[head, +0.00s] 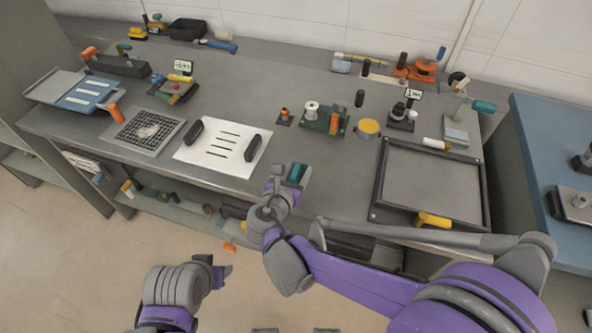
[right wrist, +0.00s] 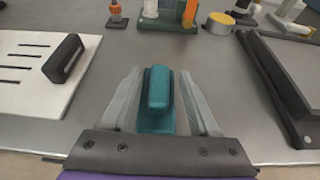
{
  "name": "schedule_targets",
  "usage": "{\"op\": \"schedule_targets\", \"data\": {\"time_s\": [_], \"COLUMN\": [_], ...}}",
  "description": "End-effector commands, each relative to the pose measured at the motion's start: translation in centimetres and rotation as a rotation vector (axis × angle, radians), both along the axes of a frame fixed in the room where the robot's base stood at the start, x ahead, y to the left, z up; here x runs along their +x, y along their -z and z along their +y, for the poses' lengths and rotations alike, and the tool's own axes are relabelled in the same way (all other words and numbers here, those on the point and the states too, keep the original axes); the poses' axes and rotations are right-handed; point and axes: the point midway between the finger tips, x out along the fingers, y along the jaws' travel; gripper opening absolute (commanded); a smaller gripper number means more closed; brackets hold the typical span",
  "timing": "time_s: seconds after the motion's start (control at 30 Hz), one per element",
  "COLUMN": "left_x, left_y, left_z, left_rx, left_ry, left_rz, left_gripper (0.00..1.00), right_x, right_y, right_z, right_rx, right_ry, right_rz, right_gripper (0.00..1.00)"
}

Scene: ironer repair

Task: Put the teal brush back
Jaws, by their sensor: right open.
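The teal brush (right wrist: 157,92), a block with a rounded raised grip, stands on the grey bench top near the front edge. It also shows in the head view (head: 297,172), just right of my right gripper (head: 284,177). In the right wrist view my right gripper (right wrist: 160,105) is open, with one finger on each side of the brush. Gaps show between the fingers and the brush. My left gripper (head: 222,272) is low in front of the bench, away from the brush; its jaw opening is too small to make out.
A white slotted plate with black handles (head: 222,148) lies left of the brush. A black-framed tray (head: 376,181) lies to the right. Behind are a green base with a spool (head: 318,123) and a yellow-topped tin (head: 368,128). Bare bench surrounds the brush.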

Motion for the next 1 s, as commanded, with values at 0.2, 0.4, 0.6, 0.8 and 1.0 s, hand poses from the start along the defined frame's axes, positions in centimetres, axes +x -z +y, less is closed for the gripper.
{"op": "schedule_targets", "data": {"time_s": [0.2, 0.4, 0.6, 0.8, 1.0], "left_x": [0.0, 0.0, 0.1, 0.1, 0.1], "left_y": [-0.1, -0.4, -0.6, -0.7, -1.1], "left_z": [0.0, 0.0, 0.0, 0.0, 0.0], "left_rx": [0.0, 0.0, 0.0, 0.0, 0.0], "left_ry": [0.0, 0.0, 0.0, 0.0, 0.0], "left_rz": [0.0, -0.001, -0.002, -0.002, -0.003], "left_gripper": [0.5, 0.5, 0.5, 0.5, 0.5], "right_x": [-1.5, -5.1, -8.1, -9.5, -9.5], "right_y": [-0.7, -2.2, -3.5, -4.1, -4.0], "right_z": [0.6, 1.8, 2.7, 3.1, 1.2], "right_rx": [0.0, 0.0, 0.001, 0.0, 0.082], "right_ry": [-0.003, -0.005, -0.004, -0.001, 0.06], "right_rz": [0.0, 0.0, 0.0, 0.0, 0.017], "right_gripper": [0.62, 0.62, 0.62, 0.62, 0.62]}}
